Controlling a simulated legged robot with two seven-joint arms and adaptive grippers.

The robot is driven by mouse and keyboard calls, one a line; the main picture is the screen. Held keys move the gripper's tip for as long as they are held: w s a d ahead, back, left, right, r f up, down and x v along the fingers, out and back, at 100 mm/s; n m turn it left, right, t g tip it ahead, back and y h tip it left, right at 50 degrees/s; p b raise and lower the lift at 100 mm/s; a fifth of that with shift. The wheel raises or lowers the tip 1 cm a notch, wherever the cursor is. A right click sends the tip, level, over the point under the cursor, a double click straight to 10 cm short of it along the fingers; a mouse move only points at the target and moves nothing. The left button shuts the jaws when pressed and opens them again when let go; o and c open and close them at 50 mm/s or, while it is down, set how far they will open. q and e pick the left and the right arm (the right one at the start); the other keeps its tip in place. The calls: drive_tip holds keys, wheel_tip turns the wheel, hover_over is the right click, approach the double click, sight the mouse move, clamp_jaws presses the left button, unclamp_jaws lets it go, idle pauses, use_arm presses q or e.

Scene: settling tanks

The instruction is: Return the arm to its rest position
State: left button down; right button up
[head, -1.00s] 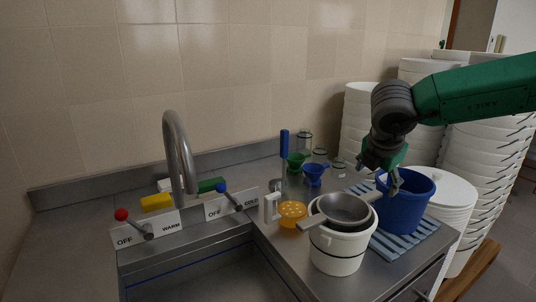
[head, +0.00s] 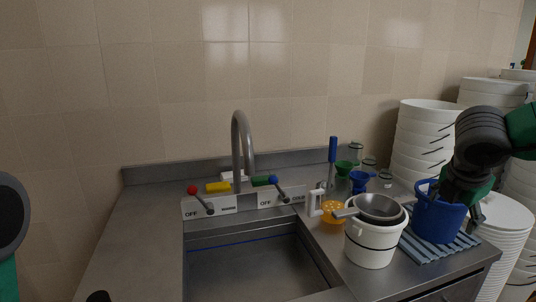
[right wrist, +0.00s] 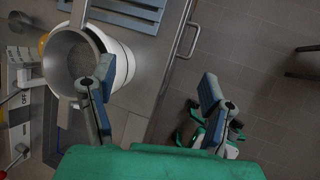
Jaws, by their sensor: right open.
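My right gripper (head: 466,196) is at the right of the head view, where it overlaps the rim of the blue bucket (head: 432,222). In the right wrist view its two blue-padded fingers (right wrist: 157,82) are spread wide with nothing between them. In that view the left finger overlaps the edge of the white bucket (right wrist: 122,62) with the metal strainer (right wrist: 72,58) on top. Part of my left arm shows at the left edge of the head view; its gripper cannot be made out.
The white bucket (head: 370,248) and strainer (head: 380,207) stand right of the sink (head: 258,268). The blue bucket is on a striped mat (head: 420,250). Stacked white tubs (head: 425,135) stand behind. A curved faucet (head: 238,140) rises behind the sink.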

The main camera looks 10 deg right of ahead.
drive_tip(key=s+a+f+n+t, duration=0.15)
drive_tip(key=a+f+n, duration=0.35)
drive_tip(key=f+n, duration=0.75)
drive_tip(key=s+a+f+n+t, duration=0.1)
drive_tip(key=s+a+f+n, duration=0.25)
drive_tip(key=f+n, duration=0.95)
drive_tip(key=s+a+f+n+g+y, duration=0.1)
drive_tip(key=s+a+f+n+g, duration=0.15)
drive_tip(key=s+n, duration=0.55)
drive_tip(key=s+a+f+n+g+y, duration=0.15)
drive_tip(key=s+a+f+n, duration=0.25)
drive_tip(key=s+n, duration=0.4)
drive_tip(key=s+a+f+n+g+y, duration=0.2)
drive_tip(key=s+a+f+n, duration=0.2)
drive_tip(key=s+n, duration=0.4)
use_arm(q)
wheel_tip(320, 180, down, 9)
drive_tip(key=b, duration=0.8)
drive_tip(key=shift+s+r+b, duration=0.2)
drive_tip(key=shift+s+b, duration=0.1)
drive_tip(key=shift+s, duration=0.1)
use_arm(e)
wheel_tip(320, 180, down, 8)
drive_tip(key=w+a+n, duration=0.1)
drive_tip(key=w+n, duration=0.1)
drive_tip(key=n, duration=0.1)
drive_tip(key=shift+w, duration=0.2)
